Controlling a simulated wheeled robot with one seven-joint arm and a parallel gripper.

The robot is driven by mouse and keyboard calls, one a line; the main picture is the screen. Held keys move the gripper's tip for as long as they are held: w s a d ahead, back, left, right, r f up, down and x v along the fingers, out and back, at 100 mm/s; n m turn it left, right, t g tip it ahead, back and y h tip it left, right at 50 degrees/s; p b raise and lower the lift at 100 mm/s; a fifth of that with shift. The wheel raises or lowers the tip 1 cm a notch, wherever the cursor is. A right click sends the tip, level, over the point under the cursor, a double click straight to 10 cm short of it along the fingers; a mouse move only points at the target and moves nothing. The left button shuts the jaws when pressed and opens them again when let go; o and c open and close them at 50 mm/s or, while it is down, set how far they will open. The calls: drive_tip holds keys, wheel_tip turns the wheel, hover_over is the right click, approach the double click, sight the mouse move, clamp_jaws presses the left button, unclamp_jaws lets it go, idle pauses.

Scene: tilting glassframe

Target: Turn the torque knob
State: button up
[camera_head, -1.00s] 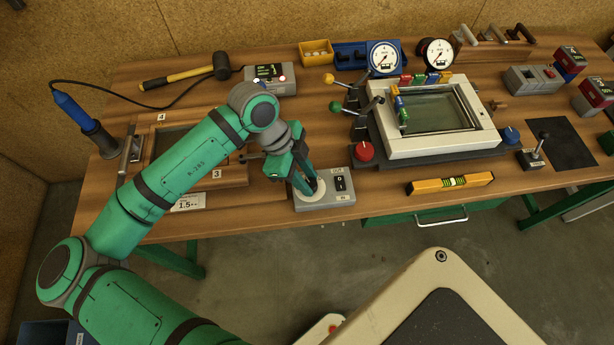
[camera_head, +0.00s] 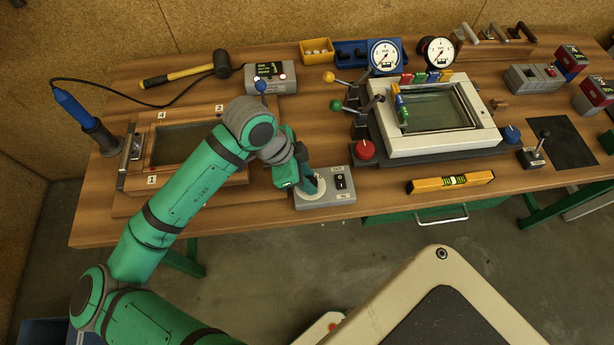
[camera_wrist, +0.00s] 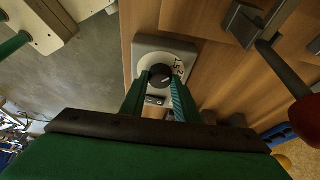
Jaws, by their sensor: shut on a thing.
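The torque knob (camera_wrist: 161,76) is a small black knob with a white mark, on a round pale dial of a grey control box (camera_head: 326,201). In the wrist view it sits between my two fingertips. My gripper (camera_head: 312,184) is shut on the knob, with the arm reaching in from the left. In the head view my fingers mostly hide the knob, and part of the pale dial shows below them. A black rocker switch (camera_head: 340,182) stands on the right side of the same box.
A wooden frame (camera_head: 150,160) lies to the left, partly behind my arm. A red knob (camera_head: 364,150) and a white-framed glass fixture (camera_head: 440,145) stand to the right. A yellow level (camera_head: 450,183) lies near the front edge.

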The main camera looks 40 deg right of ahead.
drive_tip(key=shift+s, duration=0.1)
drive_tip(key=o, duration=1)
drive_tip(key=shift+o, duration=0.2)
drive_tip(key=v, duration=1)
drive_tip(key=shift+r, duration=0.35)
